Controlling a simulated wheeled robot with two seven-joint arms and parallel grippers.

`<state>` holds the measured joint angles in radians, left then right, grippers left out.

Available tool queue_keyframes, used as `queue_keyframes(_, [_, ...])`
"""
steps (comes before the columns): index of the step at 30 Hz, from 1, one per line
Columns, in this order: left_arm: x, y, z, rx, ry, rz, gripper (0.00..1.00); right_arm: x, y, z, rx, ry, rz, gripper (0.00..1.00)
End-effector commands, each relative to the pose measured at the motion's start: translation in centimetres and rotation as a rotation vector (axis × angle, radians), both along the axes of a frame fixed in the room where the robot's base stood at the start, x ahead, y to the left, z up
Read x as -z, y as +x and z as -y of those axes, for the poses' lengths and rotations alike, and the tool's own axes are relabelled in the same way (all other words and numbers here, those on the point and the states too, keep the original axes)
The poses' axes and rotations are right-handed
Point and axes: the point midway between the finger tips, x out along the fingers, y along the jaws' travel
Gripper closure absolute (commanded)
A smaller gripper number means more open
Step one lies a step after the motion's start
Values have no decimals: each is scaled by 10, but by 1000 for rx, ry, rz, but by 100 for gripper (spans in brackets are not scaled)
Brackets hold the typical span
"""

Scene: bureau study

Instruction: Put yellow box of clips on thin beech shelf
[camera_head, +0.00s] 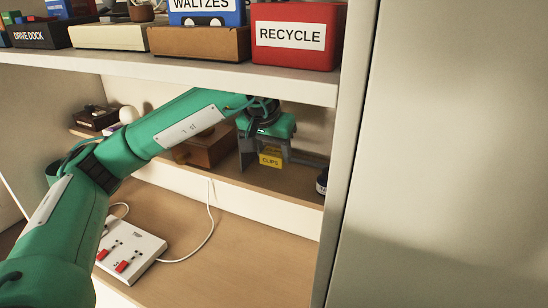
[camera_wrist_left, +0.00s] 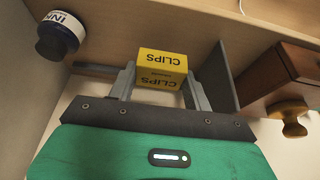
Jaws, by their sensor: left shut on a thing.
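The small yellow box of clips (camera_head: 270,160) is between the fingers of my left gripper (camera_head: 268,152), inside the bay under the upper shelf. The left wrist view shows the yellow box (camera_wrist_left: 162,68) gripped between both grey fingers (camera_wrist_left: 160,88), its CLIPS lettering upside down in the picture. Below it in the head view is a wood-topped shelf (camera_head: 270,182) with a pale front edge. I cannot tell whether the box touches this shelf or hangs just above it, nor which shelf is the thin beech one. My right gripper is not in view.
A wooden box with a knob (camera_head: 208,148) stands left of the gripper, and a grey upright plate (camera_wrist_left: 222,75) is close beside it. A dark ink jar (camera_head: 322,181) is at right. The upper shelf (camera_head: 200,72) is overhead. A power strip (camera_head: 130,250) lies below.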

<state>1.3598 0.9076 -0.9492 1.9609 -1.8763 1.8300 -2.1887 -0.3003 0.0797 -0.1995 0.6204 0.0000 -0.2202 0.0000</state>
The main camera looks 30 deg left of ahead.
Motion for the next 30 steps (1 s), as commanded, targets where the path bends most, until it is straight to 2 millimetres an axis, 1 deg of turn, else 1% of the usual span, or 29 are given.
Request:
queue_keyframes(2, [-1,7,0,0,0,-1,77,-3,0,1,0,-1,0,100])
queue_keyframes(6, [27,7,0,1,1,-4,77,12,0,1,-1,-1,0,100])
queue_keyframes(9, [37,7,-1,0,1,-1,77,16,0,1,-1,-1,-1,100])
queue_keyframes(16, [35,7,-1,0,0,0,77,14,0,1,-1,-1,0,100])
queue_keyframes(21, [41,7,0,0,0,0,77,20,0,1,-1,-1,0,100])
queue_keyframes(22, [40,7,0,0,0,0,48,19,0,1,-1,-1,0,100])
queue_keyframes(25, [39,7,0,0,0,0,28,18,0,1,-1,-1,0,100])
queue_keyframes(30, [39,7,0,0,0,0,28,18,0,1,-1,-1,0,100])
